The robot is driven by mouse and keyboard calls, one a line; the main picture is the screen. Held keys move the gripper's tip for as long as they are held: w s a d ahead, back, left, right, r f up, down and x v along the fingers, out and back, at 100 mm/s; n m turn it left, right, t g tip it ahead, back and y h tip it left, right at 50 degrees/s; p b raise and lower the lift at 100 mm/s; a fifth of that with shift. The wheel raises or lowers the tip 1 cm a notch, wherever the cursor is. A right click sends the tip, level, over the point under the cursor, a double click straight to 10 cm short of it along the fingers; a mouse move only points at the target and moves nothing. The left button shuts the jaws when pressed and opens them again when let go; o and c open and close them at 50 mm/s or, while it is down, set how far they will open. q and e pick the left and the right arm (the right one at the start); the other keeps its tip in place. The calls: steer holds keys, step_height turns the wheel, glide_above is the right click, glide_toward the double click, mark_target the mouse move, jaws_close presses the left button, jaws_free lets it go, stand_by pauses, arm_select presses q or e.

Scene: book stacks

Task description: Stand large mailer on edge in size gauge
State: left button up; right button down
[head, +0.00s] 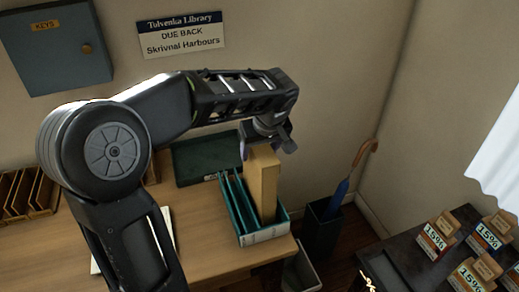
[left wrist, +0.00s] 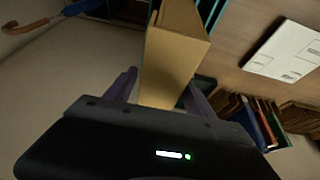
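The large mailer (head: 264,187) is a thick tan slab. It stands upright in the right part of the size gauge (head: 264,235), a teal box with dividers and a pale front label. My left gripper (head: 267,149) is at the mailer's top end, pointing down. In the left wrist view the mailer (left wrist: 168,65) lies between the two purple fingers (left wrist: 160,82), which look close against its sides. The mailer's bottom edge is hidden in the gauge. My right gripper is not seen.
The gauge stands near the desk's (head: 205,258) right end. A dark green tray (head: 196,161) is behind it. A dark bin (head: 321,232) with a blue umbrella (head: 341,194) stands to the right. Wooden racks (head: 27,193) are at the left.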

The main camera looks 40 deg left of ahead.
arm_select(q)
steer(key=shift+r, duration=0.15)
steer(key=v, duration=1.2)
steer(key=shift+b, duration=0.4)
stand_by(0.3)
